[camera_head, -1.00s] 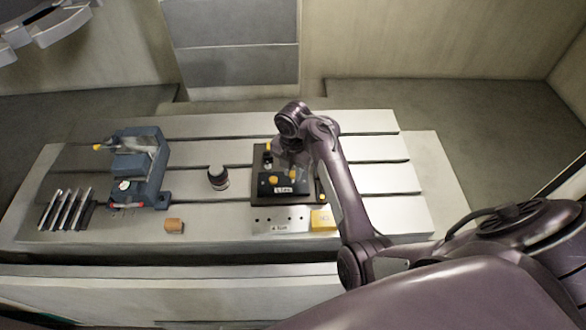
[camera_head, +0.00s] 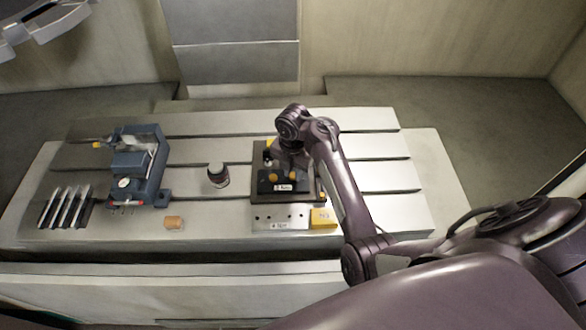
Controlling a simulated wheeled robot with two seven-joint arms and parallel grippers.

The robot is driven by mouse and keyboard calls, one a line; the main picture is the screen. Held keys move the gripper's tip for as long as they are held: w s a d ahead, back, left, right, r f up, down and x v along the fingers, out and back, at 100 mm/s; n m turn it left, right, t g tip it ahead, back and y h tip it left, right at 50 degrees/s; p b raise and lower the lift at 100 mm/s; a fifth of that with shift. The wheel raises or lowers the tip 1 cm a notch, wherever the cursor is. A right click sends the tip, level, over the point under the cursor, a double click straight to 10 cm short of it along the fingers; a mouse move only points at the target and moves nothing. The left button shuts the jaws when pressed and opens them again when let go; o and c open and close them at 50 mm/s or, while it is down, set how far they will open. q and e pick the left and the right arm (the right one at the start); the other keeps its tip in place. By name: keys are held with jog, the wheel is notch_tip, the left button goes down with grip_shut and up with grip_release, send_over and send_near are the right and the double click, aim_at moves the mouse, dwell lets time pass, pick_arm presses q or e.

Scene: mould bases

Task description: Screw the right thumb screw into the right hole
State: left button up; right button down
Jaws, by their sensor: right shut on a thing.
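The dark mould base (camera_head: 258,194) lies on the slotted table, with a black labelled block (camera_head: 270,187) on it. My right gripper (camera_head: 297,168) points down over the right part of the block and is shut on the right thumb screw (camera_head: 298,175). The screw's yellow head shows just below my fingers. The right hole is hidden under the screw and gripper, and I cannot tell how deep the screw sits.
A blue vise (camera_head: 153,180) stands at the left, beside a rack of several rods (camera_head: 66,207). A metal plate with holes (camera_head: 262,225) and a yellow block (camera_head: 323,218) lie in front of the base.

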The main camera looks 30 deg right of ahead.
jog(key=shift+f, duration=0.35)
jog(key=shift+m+p, duration=0.3)
jog(key=shift+m, duration=1.6)
jog(key=m, duration=0.3)
jog(key=shift+m, duration=1.1)
